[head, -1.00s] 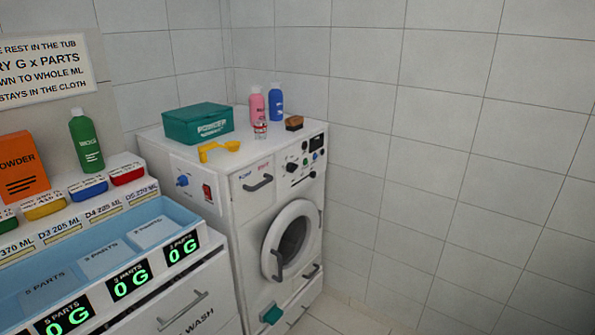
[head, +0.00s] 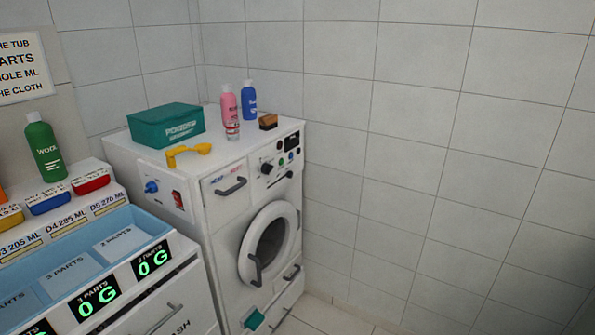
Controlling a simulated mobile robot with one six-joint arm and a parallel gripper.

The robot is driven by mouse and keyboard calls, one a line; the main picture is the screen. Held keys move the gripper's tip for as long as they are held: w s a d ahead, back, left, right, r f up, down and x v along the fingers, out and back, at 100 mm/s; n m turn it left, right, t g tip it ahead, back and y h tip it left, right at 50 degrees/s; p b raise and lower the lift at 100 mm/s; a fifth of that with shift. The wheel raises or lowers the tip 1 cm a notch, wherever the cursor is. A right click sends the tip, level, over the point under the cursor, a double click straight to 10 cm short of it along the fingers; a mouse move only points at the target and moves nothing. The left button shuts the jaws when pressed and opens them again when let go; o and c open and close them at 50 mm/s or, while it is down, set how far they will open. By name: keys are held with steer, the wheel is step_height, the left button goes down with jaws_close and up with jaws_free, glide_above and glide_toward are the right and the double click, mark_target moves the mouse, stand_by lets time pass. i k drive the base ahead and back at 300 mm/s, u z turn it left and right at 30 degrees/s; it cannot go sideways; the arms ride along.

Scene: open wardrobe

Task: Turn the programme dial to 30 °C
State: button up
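The programme dial looks to be the larger black knob (head: 267,168) on the control panel at the upper front of the white washing machine (head: 222,222). Its setting is too small to read. Smaller knobs, a dark display (head: 292,143) and a slider-like bar (head: 280,179) share the panel. The round door (head: 270,245) below looks shut. The detergent drawer (head: 231,186) with its dark handle is left of the panel. My gripper is not in view.
On the machine stand a green powder box (head: 166,125), a yellow scoop (head: 188,154), a pink bottle (head: 228,105), a blue bottle (head: 249,100) and a brown brush-like block (head: 268,122). A blue-rimmed tub counter (head: 125,222) stands left. Tiled wall lies right.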

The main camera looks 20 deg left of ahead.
mark_target(267, 169)
steer(key=z, duration=1.6)
steer(key=k, duration=0.45)
steer(key=u, duration=3.05)
